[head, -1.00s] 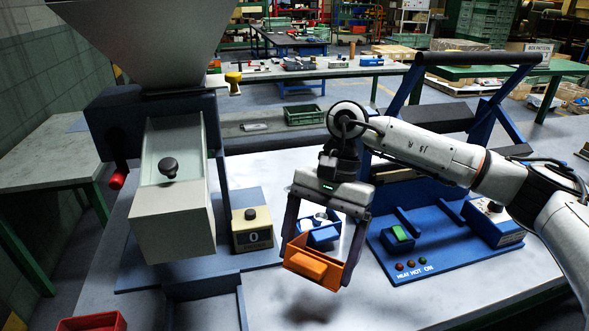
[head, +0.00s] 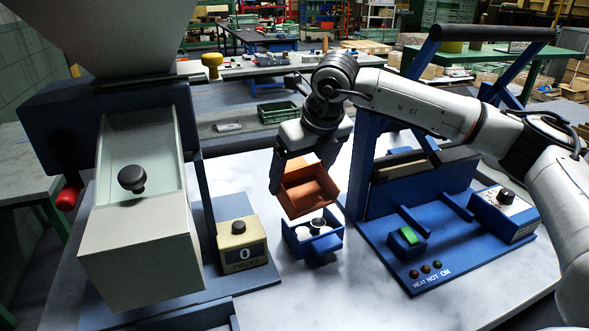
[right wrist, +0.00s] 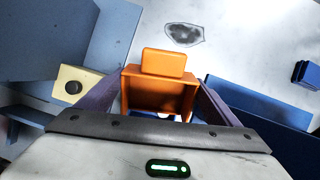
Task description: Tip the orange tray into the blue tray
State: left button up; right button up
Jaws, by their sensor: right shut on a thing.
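The orange tray (head: 308,192) is held in the air just above and behind the blue tray (head: 334,246) in the head view. It is tipped steeply, with its open inside facing the camera, and that inside looks empty. My right gripper (head: 305,178) is shut on it, one finger along each side. In the right wrist view the orange tray (right wrist: 160,92) sits between the fingers (right wrist: 160,100), its block handle at the far end. The blue tray stands on the table and holds white and dark round parts. In the wrist view it is mostly hidden. My left gripper is not in view.
A hopper with a grey chute (head: 140,250) stands at left. A cream counter box (head: 242,245) showing 0 is left of the blue tray. A blue heat-sealer frame (head: 420,240) stands at right. A green crate (head: 278,111) lies behind. The table in front is clear.

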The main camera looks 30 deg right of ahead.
aim_at(297, 162)
jog(key=shift+w+d+r+m, duration=0.1)
jog(key=shift+w+d+m, duration=0.15)
jog(key=shift+w+m, duration=0.2)
jog(key=shift+w+d+r, duration=0.1)
jog(key=shift+w, duration=0.05)
jog(key=g+p, duration=0.1)
jog(key=p, duration=0.1)
jog(key=g+p, duration=0.1)
jog(key=p, duration=0.2)
jog(key=shift+w+d+f+m, duration=0.1)
jog(key=shift+w+f+m, duration=0.15)
jog(key=shift+w, duration=0.15)
jog(key=shift+w+f+g+p, duration=0.45)
jog(key=shift+f+g+p, duration=0.25)
jog(key=shift+g, duration=0.3)
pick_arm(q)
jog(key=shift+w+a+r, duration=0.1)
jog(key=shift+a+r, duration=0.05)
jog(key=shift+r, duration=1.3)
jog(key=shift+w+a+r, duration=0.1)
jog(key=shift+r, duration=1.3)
pick_arm(e)
jog(key=shift+w+d+f+g, duration=0.1)
jog(key=shift+w+f+g, duration=0.1)
jog(key=shift+f+g, duration=0.3)
jog(key=shift+r, duration=0.15)
